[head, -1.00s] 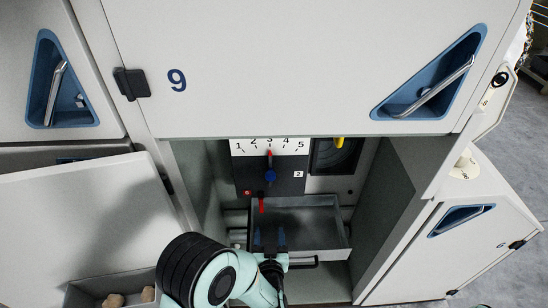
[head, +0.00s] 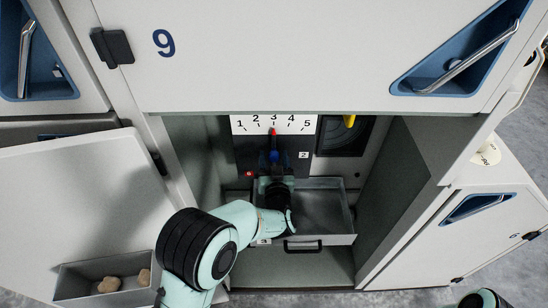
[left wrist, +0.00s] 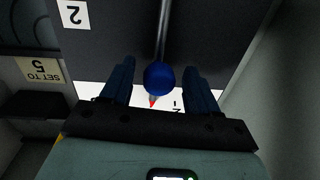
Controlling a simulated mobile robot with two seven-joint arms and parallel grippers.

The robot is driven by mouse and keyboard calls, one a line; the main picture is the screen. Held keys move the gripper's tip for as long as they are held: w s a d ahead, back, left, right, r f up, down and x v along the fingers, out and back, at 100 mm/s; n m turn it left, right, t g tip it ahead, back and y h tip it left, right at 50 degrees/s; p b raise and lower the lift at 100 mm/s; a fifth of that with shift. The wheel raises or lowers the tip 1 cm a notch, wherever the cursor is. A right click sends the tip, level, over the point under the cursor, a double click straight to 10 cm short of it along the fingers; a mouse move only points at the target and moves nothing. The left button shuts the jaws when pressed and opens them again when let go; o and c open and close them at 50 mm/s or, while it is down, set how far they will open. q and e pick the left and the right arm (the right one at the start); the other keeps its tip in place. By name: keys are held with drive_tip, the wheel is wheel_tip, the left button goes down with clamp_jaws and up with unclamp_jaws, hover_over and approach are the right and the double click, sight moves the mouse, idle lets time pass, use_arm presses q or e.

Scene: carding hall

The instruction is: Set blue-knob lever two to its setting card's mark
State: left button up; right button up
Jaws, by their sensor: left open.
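The blue-knob lever (head: 273,156) stands on a dark panel marked 2. Its red pointer (head: 273,131) is at 3 on the white 1-to-5 scale (head: 245,124). My left gripper (head: 272,170) is open in front of the knob. In the left wrist view, the blue knob (left wrist: 159,78) sits between the two spread fingers, with a gap visible on each side. A setting card (left wrist: 40,69) reading "SET TO 5" appears upside down at the left of that view. The fingers and palm hide part of the scale there. My right gripper is not in view.
Cabinet walls and the raised panel marked 9 (head: 230,60) enclose the bay. An open metal drawer (head: 350,239) lies under the lever. A yellow part (head: 349,120) is at the right of the panel. A grey tray (head: 75,283) with brown lumps is at lower left.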

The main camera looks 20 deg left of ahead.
use_arm(q)
drive_tip(key=shift+w+a, duration=0.2)
drive_tip(key=shift+w, duration=0.4)
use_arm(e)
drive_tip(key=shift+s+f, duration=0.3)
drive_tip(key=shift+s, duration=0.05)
use_arm(q)
clamp_jaws()
